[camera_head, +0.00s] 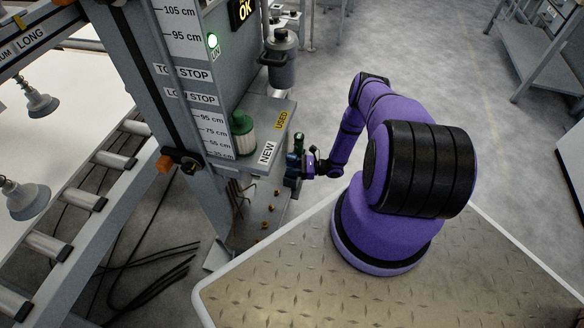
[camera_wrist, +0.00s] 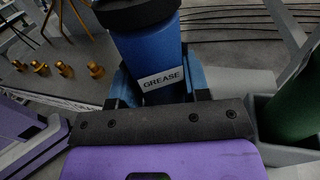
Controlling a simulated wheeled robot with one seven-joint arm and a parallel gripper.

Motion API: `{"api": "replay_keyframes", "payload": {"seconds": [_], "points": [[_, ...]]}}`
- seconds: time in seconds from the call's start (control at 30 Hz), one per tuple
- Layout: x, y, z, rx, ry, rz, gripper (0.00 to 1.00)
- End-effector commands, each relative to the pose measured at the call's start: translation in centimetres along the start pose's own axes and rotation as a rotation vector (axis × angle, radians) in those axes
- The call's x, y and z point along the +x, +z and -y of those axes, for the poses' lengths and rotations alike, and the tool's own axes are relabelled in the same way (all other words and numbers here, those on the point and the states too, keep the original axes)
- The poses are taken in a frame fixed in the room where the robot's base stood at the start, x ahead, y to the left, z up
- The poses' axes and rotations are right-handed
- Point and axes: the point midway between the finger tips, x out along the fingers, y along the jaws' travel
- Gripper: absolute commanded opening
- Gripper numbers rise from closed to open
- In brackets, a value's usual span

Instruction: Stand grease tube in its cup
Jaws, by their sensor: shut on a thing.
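The grease tube (camera_wrist: 153,50) is blue with a black end and a white GREASE label. In the wrist view it sits between the two blue fingers of my gripper (camera_wrist: 160,82), which is shut on it. In the head view my gripper (camera_head: 297,168) is beside the front edge of the shelf unit, and the tube there is too small to tell from the blue fingers. A cup for the grease tube cannot be made out clearly. A grey holder (camera_wrist: 285,153) at the right of the wrist view has a green cylinder (camera_wrist: 298,105) standing in it.
Several brass fittings (camera_wrist: 96,70) stick out left of the tube. The shelf (camera_head: 272,112), marked NEW and USED, carries a green-topped white canister (camera_head: 243,133). A roller conveyor (camera_head: 75,200) runs at left. Open floor (camera_head: 430,45) lies beyond my arm.

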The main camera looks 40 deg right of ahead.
Motion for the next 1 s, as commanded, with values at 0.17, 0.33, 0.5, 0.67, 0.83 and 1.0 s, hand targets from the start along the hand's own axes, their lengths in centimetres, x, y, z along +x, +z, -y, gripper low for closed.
{"api": "replay_keyframes", "payload": {"seconds": [0.17, 0.33, 0.5, 0.67, 0.83, 1.0], "points": [[0.0, -0.2, 0.0, 0.0, 0.0, 0.001, 0.09], [0.0, -0.2, 0.0, 0.0, 0.0, 0.0, 0.68], [0.0, -0.2, 0.0, 0.0, 0.0, 0.0, 0.68], [0.0, 0.1, 0.0, 0.0, 0.0, 0.0, 0.68], [-2.4, 0.0, 0.1, 0.0, -0.004, 0.0, 0.68], [-5.9, 0.0, 0.0, -0.001, -0.003, -0.001, 0.68]]}}
